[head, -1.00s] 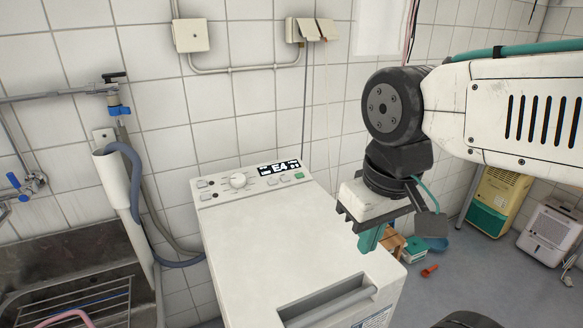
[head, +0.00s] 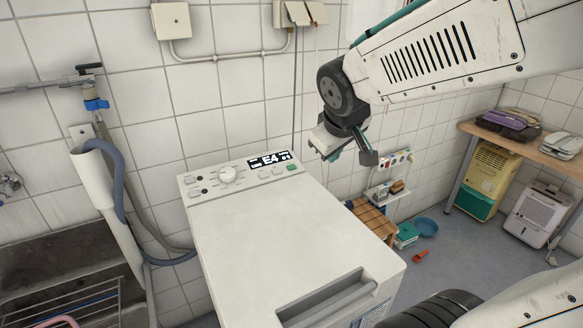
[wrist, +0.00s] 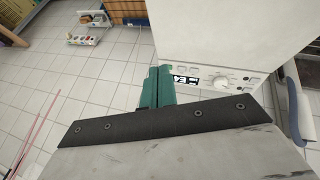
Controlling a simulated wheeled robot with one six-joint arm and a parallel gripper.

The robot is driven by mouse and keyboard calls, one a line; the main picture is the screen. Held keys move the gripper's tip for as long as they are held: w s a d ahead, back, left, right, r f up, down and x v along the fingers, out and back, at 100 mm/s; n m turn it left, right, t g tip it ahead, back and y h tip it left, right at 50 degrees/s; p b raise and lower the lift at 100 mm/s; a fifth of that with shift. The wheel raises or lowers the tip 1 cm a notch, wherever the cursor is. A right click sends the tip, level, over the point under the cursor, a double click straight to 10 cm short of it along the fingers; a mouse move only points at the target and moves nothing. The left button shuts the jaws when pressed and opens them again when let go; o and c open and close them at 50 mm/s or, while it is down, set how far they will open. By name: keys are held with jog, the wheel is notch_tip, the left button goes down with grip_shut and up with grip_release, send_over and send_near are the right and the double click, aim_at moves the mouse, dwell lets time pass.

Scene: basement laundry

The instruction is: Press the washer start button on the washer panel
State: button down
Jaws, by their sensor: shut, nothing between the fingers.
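The white washer (head: 280,235) stands against the tiled wall, with its panel (head: 205,187) along the back edge of its top. The panel has a round knob (head: 227,174), a lit display (head: 269,160) reading E4, small buttons and a green button (head: 292,168) at its right end. My gripper (head: 335,155) is shut and empty, above and right of the green button, apart from the panel.
A wooden stool (head: 375,218) and a wall shelf (head: 388,194) stand right of the washer. A grey hose (head: 125,165) and a sink (head: 60,275) are at left. The washer's top is bare apart from the recessed handle (head: 330,298) at its front.

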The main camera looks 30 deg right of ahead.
jog(key=w+d+f+n+t, duration=0.1)
jog(key=w+d+n+t, duration=0.15)
jog(key=w, duration=0.55)
jog(key=w+d+f+n+t, duration=0.2)
jog(key=w+d, duration=0.1)
jog(key=w, duration=0.5)
jog(key=n+t+y, duration=0.2)
jog(key=n+y, duration=0.3)
send_over(292, 167)
jog(key=s, duration=0.5)
jog(key=shift+w+d+f, duration=0.1)
jog(key=shift+w+f, duration=0.05)
jog(key=shift+f, duration=1.2)
jog(key=shift+w+d+f, duration=0.1)
jog(key=shift+f, duration=1.25)
jog(key=shift+w+f, duration=0.4)
jog(key=shift+f, duration=1)
jog(key=shift+w+f, duration=0.4)
jog(key=shift+f, duration=1)
jog(key=shift+w+f, duration=0.4)
jog(key=shift+f, duration=1)
jog(key=shift+w+f, duration=0.15)
jog(key=shift+f, duration=0.25)
